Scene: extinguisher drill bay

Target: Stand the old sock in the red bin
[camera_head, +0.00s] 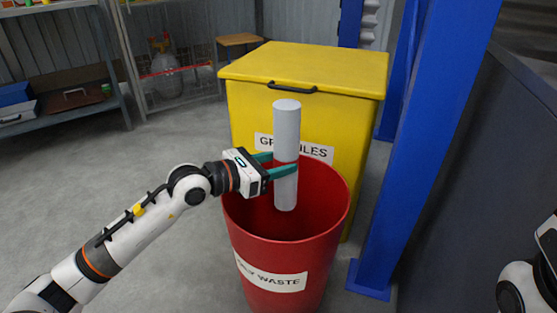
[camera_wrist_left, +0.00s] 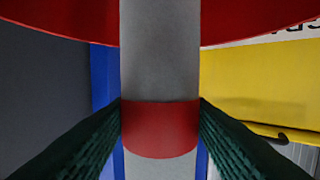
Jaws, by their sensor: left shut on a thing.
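The old sock (camera_head: 287,128) is a long light-grey cylinder, held upright over the mouth of the red bin (camera_head: 285,255). My left gripper (camera_head: 283,164) is shut on it around its middle, with teal fingers on either side. The sock's lower end shows against the bin's inside wall; I cannot tell how far it is below the rim, and it appears clear of the wall. In the left wrist view the sock (camera_wrist_left: 160,55) runs between the fingers (camera_wrist_left: 160,140) and has a red band. The red bin (camera_wrist_left: 60,18) crosses the top there. My right gripper is not visible.
A yellow lidded bin (camera_head: 305,72) stands right behind the red bin. A blue post (camera_head: 425,130) rises close on the right, beside a dark panel (camera_head: 480,200). Shelving (camera_head: 60,115) stands at the back left. The grey floor (camera_head: 130,175) at left is clear.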

